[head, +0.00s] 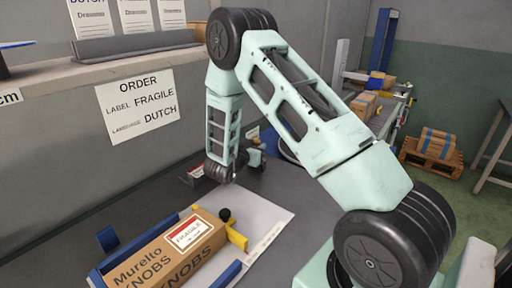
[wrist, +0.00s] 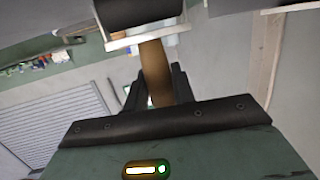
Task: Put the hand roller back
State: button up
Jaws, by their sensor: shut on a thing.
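The hand roller's tan handle (wrist: 155,72) shows in the wrist view between the two dark fingers of my gripper (wrist: 157,88). My gripper is shut on this handle. A pale bracket and a dark cylinder sit at the handle's far end, at the top of the picture. In the head view my wrist is low over the back of the dark bench, and my gripper and the roller are too small and covered to make out clearly. I cannot tell which thing is the roller's resting place.
A Murelto Knobs carton (head: 165,255) with a Fragile label (head: 190,233) lies between blue guides and a yellow stop (head: 237,238). An order sheet (head: 138,105) hangs below the shelf (head: 110,68). A pallet with cartons (head: 433,148) stands at the back right.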

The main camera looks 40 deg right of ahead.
jog(key=shift+f, duration=0.1)
jog(key=o, duration=1)
